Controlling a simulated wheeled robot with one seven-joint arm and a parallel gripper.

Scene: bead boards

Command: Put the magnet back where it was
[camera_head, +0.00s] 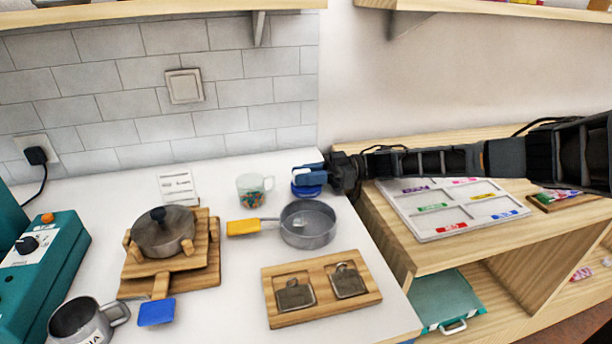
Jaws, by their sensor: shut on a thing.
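My gripper (308,178) reaches in from the right, over the back right part of the white counter. It is shut on a blue rounded thing (306,191), which looks like the magnet. The jaws hide part of it, and I cannot tell whether it touches the counter. Left of the gripper stands a clear cup (252,188) with coloured beads in its bottom. In front is a grey round pan (308,228) with a yellow handle. A small pale thing shows inside the pan.
A wooden board (318,312) with two dark metal pieces lies in front. A lidded pot (163,232) stands on wooden boards at left, near a grey mug (85,322) and a teal device (45,270). A labelled compartment tray (425,226) lies on the right-hand wooden shelf.

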